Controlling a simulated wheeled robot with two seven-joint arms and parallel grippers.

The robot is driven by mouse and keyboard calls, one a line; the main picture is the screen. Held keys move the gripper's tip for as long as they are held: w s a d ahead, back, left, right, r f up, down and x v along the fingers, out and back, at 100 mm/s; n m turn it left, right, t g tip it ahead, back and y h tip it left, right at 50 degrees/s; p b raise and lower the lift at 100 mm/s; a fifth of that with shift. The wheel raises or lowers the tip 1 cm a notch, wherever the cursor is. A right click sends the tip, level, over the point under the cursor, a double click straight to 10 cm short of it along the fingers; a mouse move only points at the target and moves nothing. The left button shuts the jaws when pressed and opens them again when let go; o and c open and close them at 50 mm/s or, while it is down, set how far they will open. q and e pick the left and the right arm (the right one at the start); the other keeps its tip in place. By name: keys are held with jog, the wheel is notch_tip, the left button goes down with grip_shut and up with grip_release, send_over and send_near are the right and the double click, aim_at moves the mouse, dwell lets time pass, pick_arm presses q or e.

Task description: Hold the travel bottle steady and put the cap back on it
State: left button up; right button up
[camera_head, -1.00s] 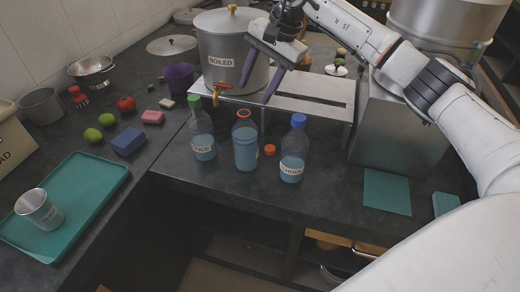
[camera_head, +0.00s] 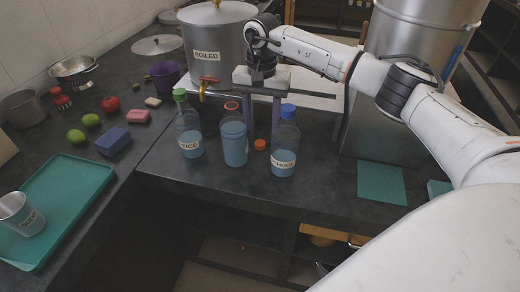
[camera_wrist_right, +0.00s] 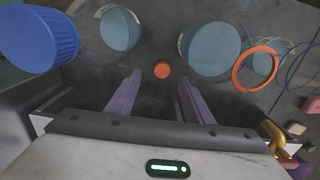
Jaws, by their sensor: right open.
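The open travel bottle (camera_head: 234,150), with an orange neck ring and blue liquid, stands upright between a green-capped bottle (camera_head: 189,138) and a blue-capped bottle labelled SCHOOL (camera_head: 285,150). An orange cap (camera_head: 260,144) lies on the counter between the open and blue-capped bottles. My right gripper (camera_head: 262,118) is open and empty, purple fingers pointing down, behind the gap between those bottles. In the right wrist view the orange cap (camera_wrist_right: 162,70) appears between the gripper's fingertips, lower down on the counter. The orange ring (camera_wrist_right: 258,68) is right of the fingers. My left gripper is out of view.
The blue cap (camera_wrist_right: 38,38) rises close at the wrist view's upper left. A teal tray (camera_head: 85,190) with a steel cup lies left. The counter front is clear by a teal mat (camera_head: 381,183).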

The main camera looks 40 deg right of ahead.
aim_at(260, 143)
jog(key=shift+f, duration=0.65)
jog(key=shift+r, duration=0.15)
jog(key=f+b, duration=0.2)
jog(key=f, duration=0.1)
jog(key=f+b, duration=0.1)
jog(key=shift+w+a+f+b, duration=0.1)
jog(key=shift+w+f+b, duration=0.2)
jog(key=shift+b, duration=0.1)
jog(key=shift+f+b, duration=0.3)
jog(key=shift+f, duration=0.05)
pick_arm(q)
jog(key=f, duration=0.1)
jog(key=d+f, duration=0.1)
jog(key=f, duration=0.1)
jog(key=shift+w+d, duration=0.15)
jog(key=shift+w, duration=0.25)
pick_arm(e)
jog(key=c, duration=1.1)
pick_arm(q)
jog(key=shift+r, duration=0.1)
pick_arm(e)
jog(key=shift+r, duration=0.15)
